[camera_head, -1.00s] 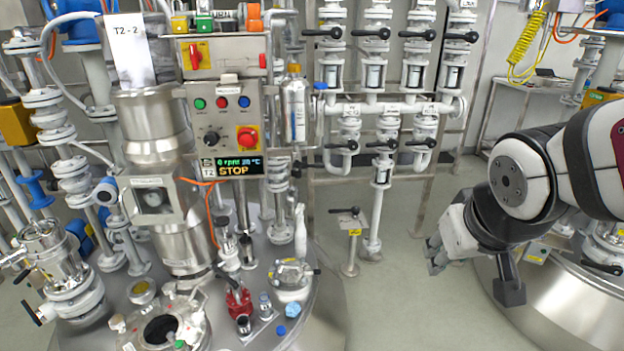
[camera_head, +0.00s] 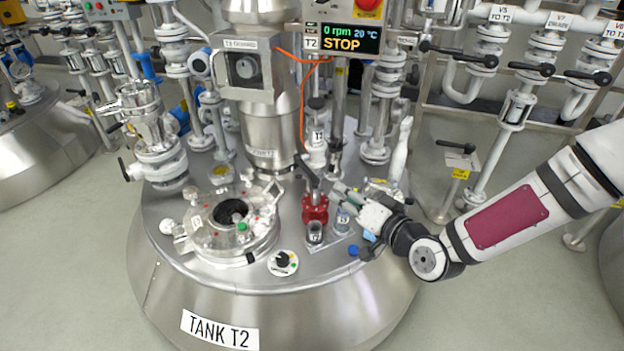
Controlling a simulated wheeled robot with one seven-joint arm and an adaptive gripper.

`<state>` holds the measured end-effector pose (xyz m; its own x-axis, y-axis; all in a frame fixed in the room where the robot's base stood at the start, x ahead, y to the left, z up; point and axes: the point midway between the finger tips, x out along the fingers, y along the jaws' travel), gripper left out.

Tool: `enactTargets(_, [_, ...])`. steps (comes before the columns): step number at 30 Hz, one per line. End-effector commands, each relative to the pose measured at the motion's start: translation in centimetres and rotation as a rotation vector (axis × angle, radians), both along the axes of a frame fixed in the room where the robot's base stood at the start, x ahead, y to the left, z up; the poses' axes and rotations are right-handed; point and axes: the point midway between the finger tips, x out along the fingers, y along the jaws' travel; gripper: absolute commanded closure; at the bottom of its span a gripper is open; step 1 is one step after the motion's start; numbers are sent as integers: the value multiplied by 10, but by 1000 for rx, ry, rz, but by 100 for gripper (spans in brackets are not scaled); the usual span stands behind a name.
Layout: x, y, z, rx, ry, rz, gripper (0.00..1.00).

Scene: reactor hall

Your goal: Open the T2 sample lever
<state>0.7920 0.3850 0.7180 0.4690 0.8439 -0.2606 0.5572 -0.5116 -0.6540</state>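The sample valve on tank T2 (camera_head: 400,290) has a red body (camera_head: 315,209) with a dark lever (camera_head: 307,172) on top. The lever slants up to the left, away from the red body. My gripper (camera_head: 342,192) reaches in from the right, just right of the valve, with its fingers pointing left toward the lever. A small gap seems to lie between fingertips and lever, but contact cannot be judged from this view. The fingers overlap, so their opening is unclear. Nothing is seen held.
Small sample vessels (camera_head: 342,219) stand in front of the valve, close under my gripper. A blue cap (camera_head: 353,251) lies to the right of them. The open manway (camera_head: 236,213) is at left. A display (camera_head: 343,39) reading STOP hangs above. A vertical labelled pipe (camera_head: 316,140) stands behind the lever.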

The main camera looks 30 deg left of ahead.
Motion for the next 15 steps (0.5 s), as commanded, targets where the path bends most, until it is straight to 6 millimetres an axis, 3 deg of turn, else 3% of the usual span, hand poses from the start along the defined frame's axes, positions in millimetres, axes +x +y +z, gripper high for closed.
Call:
enactTargets(1, [-2,9,-16,70,23,-9,67])
enactTargets(3, [-4,18,-22,160,38,-25,67])
enactTargets(9, [-5,29,-27,319,68,-64,67])
enactTargets(15, [1,39,-26,351,69,-73,67])
